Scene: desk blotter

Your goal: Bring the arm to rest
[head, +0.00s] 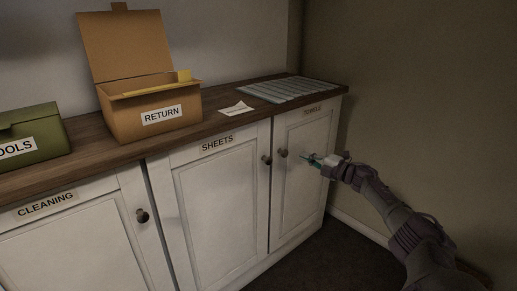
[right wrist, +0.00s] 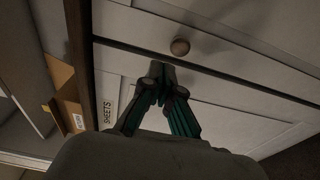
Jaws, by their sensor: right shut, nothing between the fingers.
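My right arm (head: 400,222) comes in from the lower right in the head view. Its gripper (head: 307,158) is in front of the cabinet door labelled TOWELS (head: 303,190), a little right of that door's round knob (head: 283,153). In the right wrist view the gripper (right wrist: 160,68) has its teal fingers together, with nothing between them. A round knob (right wrist: 180,47) shows just beyond the fingertips there, apart from them. My left gripper is in neither view.
The SHEETS door (head: 222,215) and CLEANING door (head: 75,240) are closed. On the wooden counter (head: 95,150) stand an open RETURN box (head: 120,118), a green tool box (head: 38,130), a paper slip (head: 237,108) and a striped flat mat (head: 290,89). The dark floor at right (head: 345,250) looks clear.

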